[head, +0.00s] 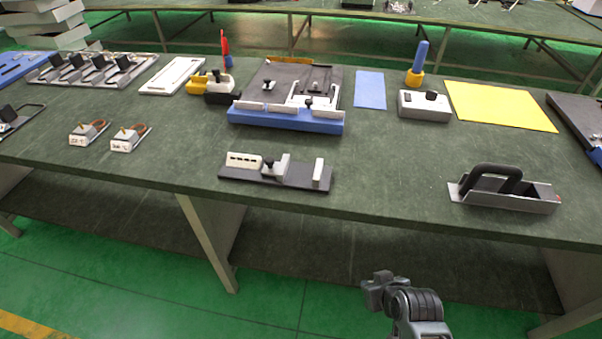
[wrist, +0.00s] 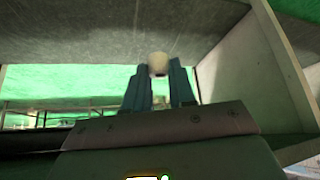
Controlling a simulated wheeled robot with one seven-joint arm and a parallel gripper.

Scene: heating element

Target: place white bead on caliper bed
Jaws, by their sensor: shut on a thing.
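The white bead (wrist: 158,62) shows in the wrist view, a small off-white piece held between the two fingertips. My gripper (wrist: 159,75) is shut on it. In the head view part of my arm shows in front of the table, low at the bottom; the bead cannot be made out there. What looks like the caliper bed (head: 300,173) lies near the table's front edge in the head view. It is a dark flat base with a slotted white block at left, a grey slider with a black knob, and an upright white block at right. The gripper is apart from it.
The green table (head: 390,165) has clear room right of the caliper. A grey tray with a black handle (head: 505,195) stands further right. A blue-fronted fixture (head: 285,118) is behind the caliper. Two small white blocks (head: 88,133) lie left. The wrist view appears to look under a tabletop.

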